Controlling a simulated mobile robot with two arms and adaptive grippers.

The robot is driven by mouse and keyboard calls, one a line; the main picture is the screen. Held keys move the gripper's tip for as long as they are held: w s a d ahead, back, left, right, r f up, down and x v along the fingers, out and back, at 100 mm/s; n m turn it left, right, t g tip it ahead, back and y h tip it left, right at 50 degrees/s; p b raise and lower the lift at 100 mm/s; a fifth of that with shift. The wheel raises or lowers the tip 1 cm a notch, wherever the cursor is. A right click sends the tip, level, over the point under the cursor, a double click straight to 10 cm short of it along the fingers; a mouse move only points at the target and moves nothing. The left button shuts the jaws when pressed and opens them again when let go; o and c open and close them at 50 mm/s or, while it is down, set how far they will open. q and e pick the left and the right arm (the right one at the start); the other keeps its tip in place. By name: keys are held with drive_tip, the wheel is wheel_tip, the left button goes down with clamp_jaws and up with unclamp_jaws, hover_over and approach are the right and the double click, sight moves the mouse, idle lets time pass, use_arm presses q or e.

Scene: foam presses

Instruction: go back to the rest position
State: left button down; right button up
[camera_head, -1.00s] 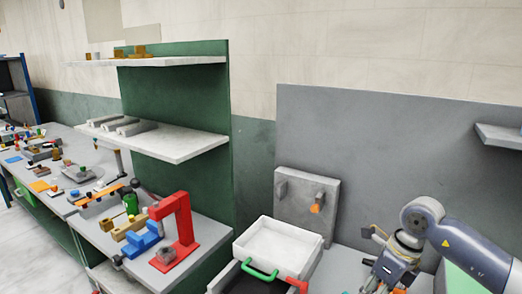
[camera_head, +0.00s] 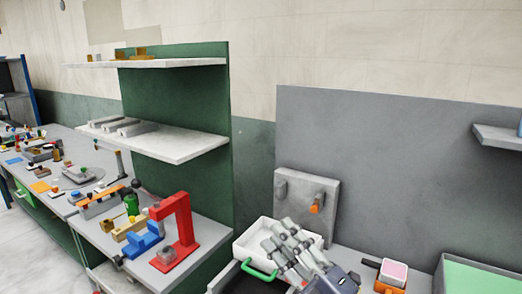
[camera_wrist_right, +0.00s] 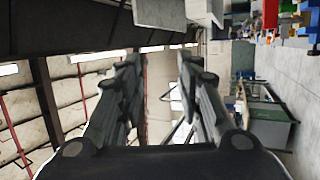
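My right gripper (camera_head: 277,232) is raised in front of the white tray (camera_head: 241,245) and covers much of it in the head view. In the right wrist view its two fingers (camera_wrist_right: 158,70) stand apart with nothing between them. My left gripper is in neither view.
A drawer with a green handle (camera_head: 259,271) is below the tray. A grey panel with an orange peg (camera_head: 317,205) stands behind. To the right are an orange box with a pink top (camera_head: 393,273) and a green surface (camera_head: 480,278). A red press frame (camera_head: 182,231) stands left.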

drive_tip(key=s+d+f+m+g+h, duration=0.2)
drive_tip(key=s+d+f+m+h, duration=0.1)
drive_tip(key=d+f+m+h, duration=1.4)
drive_tip(key=s+f+m+g+y, duration=0.1)
drive_tip(key=s+f+m+g, duration=0.2)
drive_tip(key=s+f+g, duration=0.55)
drive_tip(key=s+f+m+g+y, duration=0.1)
drive_tip(key=s+f+m+g, duration=0.2)
drive_tip(key=s+f, duration=0.95)
drive_tip(key=s+a+f+b, duration=0.1)
drive_tip(key=s+f+b, duration=0.15)
drive_tip(key=f, duration=1.05)
drive_tip(key=s+f+b, duration=0.1)
drive_tip(key=f+b, duration=0.2)
drive_tip(key=f, duration=1)
drive_tip(key=s+d+f+g+b, duration=0.1)
drive_tip(key=s+f+b, duration=0.1)
drive_tip(key=s+f, duration=0.6)
drive_tip(key=s+d+f+g+b, duration=0.1)
drive_tip(key=s+d+f+b, duration=0.1)
drive_tip(key=s+f, duration=0.6)
wheel_tip(320, 180, down, 7)
drive_tip(key=shift+s+r, duration=0.1)
drive_tip(key=shift+s, duration=0.2)
